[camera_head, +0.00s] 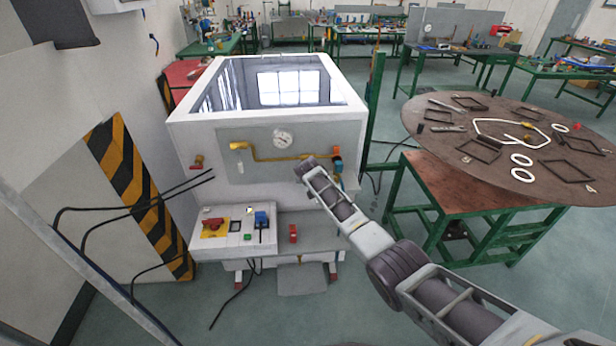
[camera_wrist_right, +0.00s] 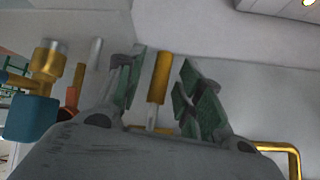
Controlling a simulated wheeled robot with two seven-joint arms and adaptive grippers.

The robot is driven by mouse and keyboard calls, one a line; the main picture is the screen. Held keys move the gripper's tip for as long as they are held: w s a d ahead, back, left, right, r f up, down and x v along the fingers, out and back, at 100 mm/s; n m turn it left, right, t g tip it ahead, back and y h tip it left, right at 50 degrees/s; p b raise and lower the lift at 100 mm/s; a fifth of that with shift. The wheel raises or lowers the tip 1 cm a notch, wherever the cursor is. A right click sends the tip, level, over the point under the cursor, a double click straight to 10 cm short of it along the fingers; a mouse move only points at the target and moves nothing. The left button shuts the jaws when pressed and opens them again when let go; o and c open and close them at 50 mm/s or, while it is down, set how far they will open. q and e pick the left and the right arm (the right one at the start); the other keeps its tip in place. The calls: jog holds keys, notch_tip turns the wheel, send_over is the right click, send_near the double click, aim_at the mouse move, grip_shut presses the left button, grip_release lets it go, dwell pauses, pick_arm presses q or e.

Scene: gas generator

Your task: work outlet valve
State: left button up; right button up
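The gas generator (camera_head: 185,122) is a white cabinet with a glossy dark top. Its front panel carries a yellow pipe (camera_head: 265,157), and an orange and blue valve fitting (camera_head: 337,152) sits at the pipe's right end. I cannot tell which fitting is the outlet valve. My right gripper is hidden behind its wrist in the head view, close to that fitting. In the right wrist view, my right gripper (camera_wrist_right: 160,95) has its fingers apart, with a yellow cylindrical part (camera_wrist_right: 159,77) showing between them; contact is not visible. A brass-topped teal fitting (camera_wrist_right: 35,115) is at left. My left gripper is out of view.
A control box (camera_head: 235,228) with a red switch stands below. A round brown table (camera_head: 470,130) with frames and rings stands at right. Black cables hang at left.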

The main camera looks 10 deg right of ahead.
jog(key=v, duration=1.1)
dwell(0.9)
jog(key=shift+s, duration=0.1)
